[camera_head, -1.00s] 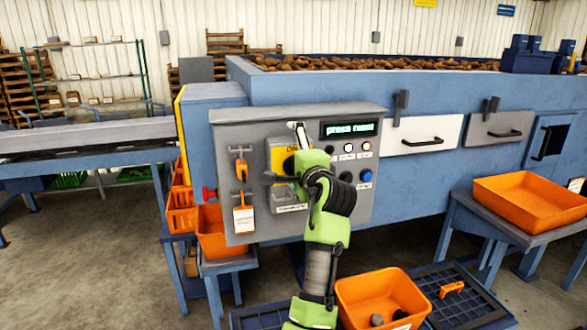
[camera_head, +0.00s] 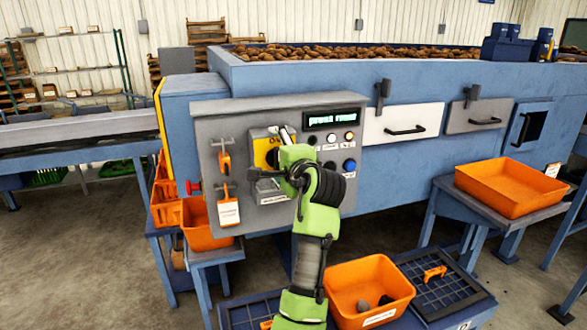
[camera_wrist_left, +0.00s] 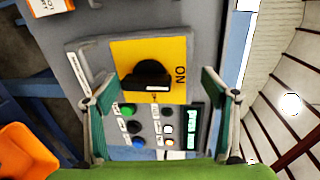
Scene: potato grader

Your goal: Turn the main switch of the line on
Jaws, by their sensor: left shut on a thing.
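The main switch is a black knob (camera_wrist_left: 152,75) on a yellow plate marked ON; in the head view the knob (camera_head: 272,157) is partly hidden by my left gripper. The grey control panel (camera_head: 225,115) carries it, along with a lit display (camera_head: 332,119) that seems to read "press reset". My left gripper (camera_head: 283,150) is at the switch, with its fingers on either side of the knob in the wrist view (camera_wrist_left: 158,90). It is shut on the knob, though the contact itself is hard to make out. My right gripper is not in view.
Push buttons (camera_head: 348,165) sit right of the switch, and orange tags (camera_head: 228,205) hang left of it. A red button (camera_head: 193,187) is on the panel's left side. Below stand an orange bin (camera_head: 372,270) and a dark grid table (camera_head: 450,300). A large orange tray (camera_head: 510,185) is at right.

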